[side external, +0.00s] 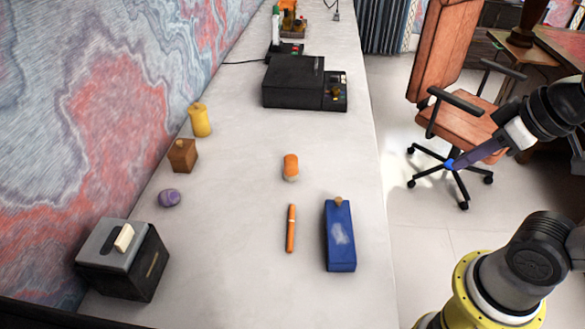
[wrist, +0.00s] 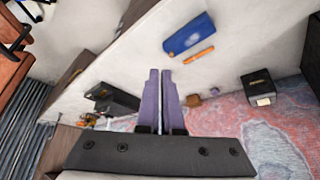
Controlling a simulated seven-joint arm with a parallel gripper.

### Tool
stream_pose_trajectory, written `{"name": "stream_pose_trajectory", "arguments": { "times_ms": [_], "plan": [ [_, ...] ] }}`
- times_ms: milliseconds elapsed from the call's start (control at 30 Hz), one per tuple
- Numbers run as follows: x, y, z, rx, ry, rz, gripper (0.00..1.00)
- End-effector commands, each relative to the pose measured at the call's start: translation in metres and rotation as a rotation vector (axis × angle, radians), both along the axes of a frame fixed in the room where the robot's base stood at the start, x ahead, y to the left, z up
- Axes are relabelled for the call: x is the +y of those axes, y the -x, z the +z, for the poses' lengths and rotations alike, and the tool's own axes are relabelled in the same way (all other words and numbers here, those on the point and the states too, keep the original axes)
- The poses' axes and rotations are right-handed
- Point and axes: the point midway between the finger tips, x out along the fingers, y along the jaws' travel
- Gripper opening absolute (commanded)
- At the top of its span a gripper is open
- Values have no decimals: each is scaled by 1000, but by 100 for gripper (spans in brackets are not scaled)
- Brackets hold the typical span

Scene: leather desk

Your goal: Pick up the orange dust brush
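An orange, rounded brush (side external: 291,165) with a pale lower end stands on the light desk, near the middle of the side view. I cannot make it out in the wrist view, where my fingers cover part of the desk. A slim orange stick (side external: 291,229) lies nearer the camera; it also shows in the wrist view (wrist: 199,56). My gripper (side external: 452,164) is off the desk's right edge, well apart from the brush. Its purple fingers (wrist: 160,72) lie side by side in the wrist view, looking shut with nothing between them.
A blue box (side external: 339,236) lies right of the stick. A black device (side external: 304,83) sits behind the brush. A dark box (side external: 122,259), purple lump (side external: 169,198), brown block (side external: 183,156) and yellow bottle (side external: 200,120) line the wall side. Desk around the brush is clear.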

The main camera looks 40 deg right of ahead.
Motion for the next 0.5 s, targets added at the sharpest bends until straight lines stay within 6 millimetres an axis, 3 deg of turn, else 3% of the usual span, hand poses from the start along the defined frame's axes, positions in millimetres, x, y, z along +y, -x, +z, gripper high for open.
{"name": "stream_pose_trajectory", "arguments": {
  "times_ms": [67,433,500],
  "plan": [
    [0,0,0,0,0,0,20],
    [0,0,0,0,0,0,86],
    [0,0,0,0,0,0,89]
  ]
}}
